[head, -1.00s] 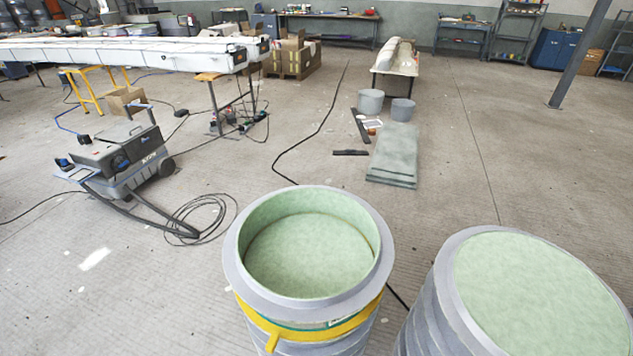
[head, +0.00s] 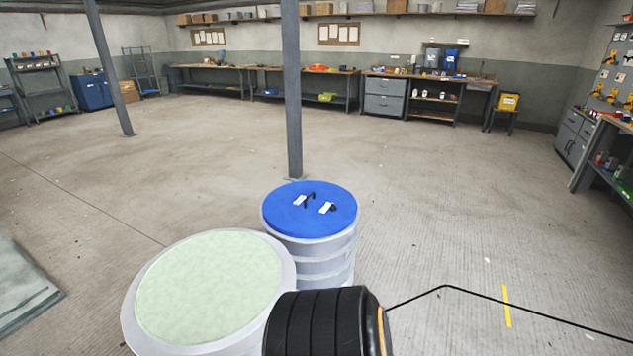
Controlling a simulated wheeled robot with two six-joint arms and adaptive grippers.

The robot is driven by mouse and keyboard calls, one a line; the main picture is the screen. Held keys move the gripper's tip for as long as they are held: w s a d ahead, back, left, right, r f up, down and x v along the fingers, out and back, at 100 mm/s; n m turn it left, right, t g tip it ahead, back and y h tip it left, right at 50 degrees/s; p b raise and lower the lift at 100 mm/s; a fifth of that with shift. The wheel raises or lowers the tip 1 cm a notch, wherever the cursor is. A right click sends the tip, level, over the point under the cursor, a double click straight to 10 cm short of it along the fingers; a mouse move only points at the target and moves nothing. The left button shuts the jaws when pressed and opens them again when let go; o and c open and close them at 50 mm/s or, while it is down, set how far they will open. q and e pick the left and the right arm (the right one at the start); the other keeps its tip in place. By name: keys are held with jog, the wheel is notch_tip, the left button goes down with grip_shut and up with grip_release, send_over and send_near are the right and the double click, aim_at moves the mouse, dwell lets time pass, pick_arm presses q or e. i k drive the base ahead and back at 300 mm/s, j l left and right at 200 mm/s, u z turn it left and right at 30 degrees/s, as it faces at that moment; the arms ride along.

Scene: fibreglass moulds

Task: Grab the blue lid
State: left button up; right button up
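Neither of my grippers is in view.
A wider round mould with a pale green top (head: 208,285) stands at the front left of the lidded one. A steel post (head: 293,90) rises behind the lid. Open floor lies to the right.

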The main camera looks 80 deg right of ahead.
aim_at(298, 210)
jog(key=z, duration=2.6)
jog(key=l+u, duration=0.1)
jog(key=u, duration=0.25)
jog(key=i+l+u, duration=0.1)
jog(key=u, duration=0.25)
jog(key=l+u, duration=0.15)
jog(key=u, duration=0.2)
jog(key=i+l+u, duration=0.2)
jog(key=l+u, duration=0.2)
jog(key=l, duration=0.8)
jog(key=l+u, duration=0.4)
jog(key=l, duration=1.35)
